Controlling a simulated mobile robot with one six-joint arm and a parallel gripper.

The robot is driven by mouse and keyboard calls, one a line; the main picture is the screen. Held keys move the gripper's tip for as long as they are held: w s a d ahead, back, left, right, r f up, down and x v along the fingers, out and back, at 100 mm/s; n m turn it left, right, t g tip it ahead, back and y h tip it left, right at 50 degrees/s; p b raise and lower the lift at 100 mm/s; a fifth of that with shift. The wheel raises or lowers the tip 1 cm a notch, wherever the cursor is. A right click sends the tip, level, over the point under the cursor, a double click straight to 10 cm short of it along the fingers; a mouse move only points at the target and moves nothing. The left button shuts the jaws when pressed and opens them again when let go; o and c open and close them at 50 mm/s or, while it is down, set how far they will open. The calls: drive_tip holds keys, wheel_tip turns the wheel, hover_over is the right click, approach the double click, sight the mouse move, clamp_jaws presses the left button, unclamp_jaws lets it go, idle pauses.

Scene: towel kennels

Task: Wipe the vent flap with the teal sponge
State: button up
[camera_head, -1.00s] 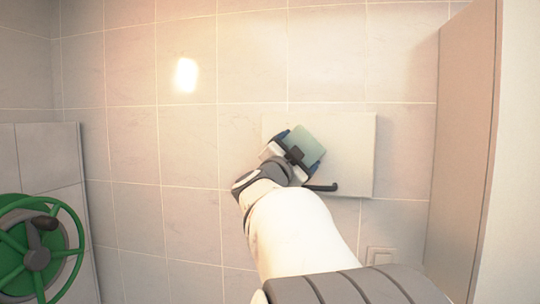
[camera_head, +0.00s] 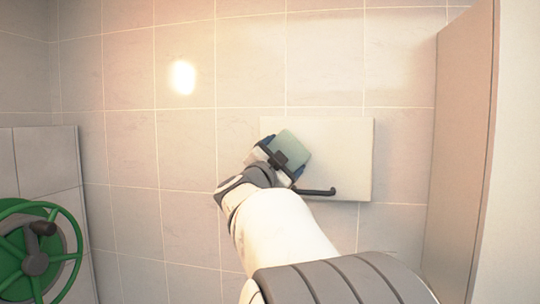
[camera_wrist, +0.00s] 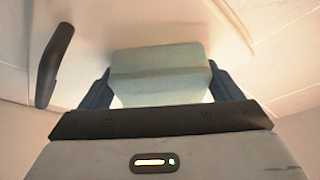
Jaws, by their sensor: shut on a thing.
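The vent flap (camera_head: 345,150) is a pale square panel on the tiled wall, with a dark handle (camera_head: 318,192) at its lower edge. My gripper (camera_head: 281,153) is shut on the teal sponge (camera_head: 292,148) in front of the flap's left part. In the wrist view the sponge (camera_wrist: 160,72) sits between the two blue fingers, with the pale flap (camera_wrist: 190,25) behind it and the dark handle (camera_wrist: 52,65) to the left. The sponge looks close to the flap; I cannot tell whether it touches. My gripper and arm hide part of the flap's left side.
A green handwheel (camera_head: 35,255) is at the lower left, in front of a tiled low wall (camera_head: 50,160). A beige partition (camera_head: 460,150) stands to the right of the flap. The tiled wall (camera_head: 185,140) left of the flap is clear.

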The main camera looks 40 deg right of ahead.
sight(299, 152)
drive_tip(key=w+a+p, duration=0.1)
drive_tip(key=w+a+r+p, duration=0.1)
drive_tip(key=w, duration=0.1)
drive_tip(key=shift+a+r, duration=0.2)
drive_tip(key=shift+a, duration=0.05)
drive_tip(key=shift+s+d+f+b, duration=0.15)
drive_tip(key=shift+s+d+b, duration=0.25)
drive_tip(key=shift+s, duration=0.1)
drive_tip(key=shift+s+d+b, duration=0.45)
drive_tip(key=shift+s+d, duration=0.65)
drive_tip(key=shift+s, duration=0.2)
drive_tip(key=shift+s+d+b, duration=0.45)
drive_tip(key=shift+s+d, duration=0.65)
drive_tip(key=shift+s, duration=0.2)
drive_tip(key=shift+w+a+p, duration=0.6)
drive_tip(key=shift+w+a, duration=0.5)
drive_tip(key=shift+w, duration=0.25)
drive_tip(key=shift+w+a+p, duration=0.6)
drive_tip(key=shift+w+a, duration=0.95)
drive_tip(key=shift+w, duration=0.2)
